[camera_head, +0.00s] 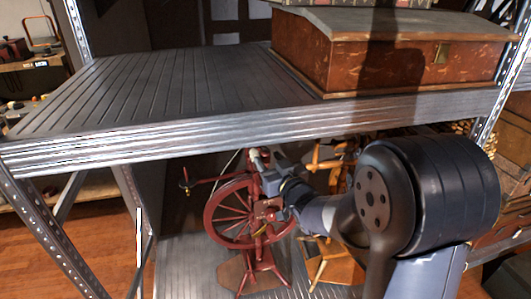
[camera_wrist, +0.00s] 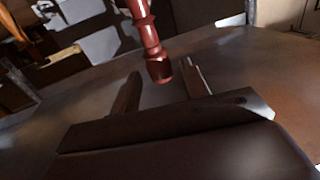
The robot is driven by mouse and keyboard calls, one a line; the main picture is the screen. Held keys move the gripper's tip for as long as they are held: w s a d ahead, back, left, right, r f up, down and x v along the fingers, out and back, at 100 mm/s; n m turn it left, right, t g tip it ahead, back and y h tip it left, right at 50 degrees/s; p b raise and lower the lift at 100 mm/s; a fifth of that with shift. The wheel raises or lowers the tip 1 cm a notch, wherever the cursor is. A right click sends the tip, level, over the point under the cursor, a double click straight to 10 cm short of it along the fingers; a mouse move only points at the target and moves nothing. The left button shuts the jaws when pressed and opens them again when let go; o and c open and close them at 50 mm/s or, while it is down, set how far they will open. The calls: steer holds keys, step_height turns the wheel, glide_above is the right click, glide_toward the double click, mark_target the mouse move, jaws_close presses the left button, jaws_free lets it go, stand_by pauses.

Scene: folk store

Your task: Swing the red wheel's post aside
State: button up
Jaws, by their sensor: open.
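The red spinning wheel (camera_head: 209,216) stands on the lower shelf, with its spoked wheel facing me and its red stand below. Its red turned post (camera_wrist: 149,38) comes down from the top of the wrist view, and its rounded end lies between or just beyond my fingertips. My gripper (camera_wrist: 160,72) is open, one finger on each side of the post's end. I see no clear contact. In the head view my gripper (camera_head: 258,160) is at the upper right of the wheel, under the upper shelf, and hides part of the post.
The upper metal shelf (camera_head: 150,88) is close above my arm and carries a reddish-brown box (camera_head: 380,62). A wooden spinning wheel (camera_head: 326,262) stands right behind my arm. A shelf upright (camera_head: 50,235) is at left. Bare lower shelf (camera_head: 190,265) shows left of the red wheel.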

steer(key=shift+p+x, duration=0.3)
steer(key=shift+x, duration=1.2)
steer(key=shift+c, duration=0.4)
jaws_close()
